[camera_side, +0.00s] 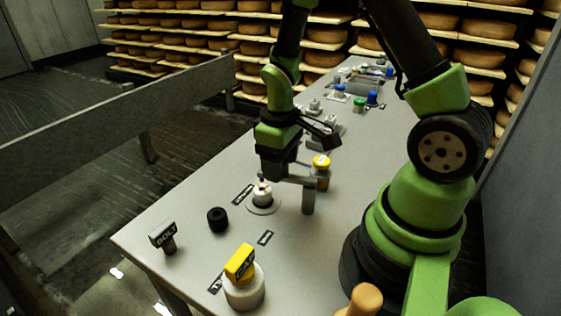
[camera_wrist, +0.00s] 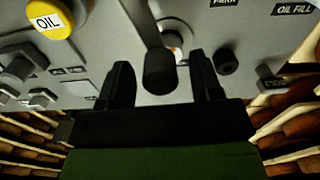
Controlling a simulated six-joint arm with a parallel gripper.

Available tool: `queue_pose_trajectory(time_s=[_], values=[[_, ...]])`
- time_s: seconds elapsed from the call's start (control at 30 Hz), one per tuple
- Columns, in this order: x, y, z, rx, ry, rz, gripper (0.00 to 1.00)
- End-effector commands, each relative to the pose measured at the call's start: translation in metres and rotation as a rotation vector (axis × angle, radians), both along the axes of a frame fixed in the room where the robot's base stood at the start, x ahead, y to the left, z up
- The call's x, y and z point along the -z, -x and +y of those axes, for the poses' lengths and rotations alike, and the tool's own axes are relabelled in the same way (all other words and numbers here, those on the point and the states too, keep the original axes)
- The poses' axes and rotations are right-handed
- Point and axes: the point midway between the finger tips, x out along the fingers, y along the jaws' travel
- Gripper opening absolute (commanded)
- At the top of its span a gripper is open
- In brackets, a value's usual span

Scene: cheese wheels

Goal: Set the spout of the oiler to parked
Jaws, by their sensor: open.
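The oiler's spout appears to be the grey bar (camera_side: 299,180) beside a dark grey upright cylinder (camera_side: 308,201). The wrist view shows the bar (camera_wrist: 143,20) running down from the top edge to a dark rounded end piece (camera_wrist: 159,71). My gripper (camera_wrist: 161,70) is open, with one finger on each side of that end piece. Gaps show at both sides. In the side view my gripper (camera_side: 285,178) hangs over the bar, and its fingers are hard to tell apart. A PARK label (camera_wrist: 223,2) is cut off at the top of the wrist view.
A white-based post (camera_side: 262,197), a black knob (camera_side: 218,219) and a bolt tag (camera_side: 163,236) stand left of my gripper. A yellow-capped oil jar (camera_side: 321,172) stands close on the right. A yellow-topped pot (camera_side: 243,280) stands in front. Several small fittings fill the table's far end.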

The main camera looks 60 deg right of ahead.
Motion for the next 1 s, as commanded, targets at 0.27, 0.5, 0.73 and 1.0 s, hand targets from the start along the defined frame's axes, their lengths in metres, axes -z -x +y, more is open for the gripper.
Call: queue_pose_trajectory(time_s=[0.27,0.5,0.73,1.0], values=[[0.0029,0.0001,0.0001,0.000,0.000,-0.001,0.59],[0.0026,0.0000,0.0000,0.000,0.000,0.000,0.13],[0.0025,0.0000,0.0003,-0.004,0.000,0.000,0.00],[0.0023,0.0015,0.0051,-0.084,0.000,0.000,0.00]])
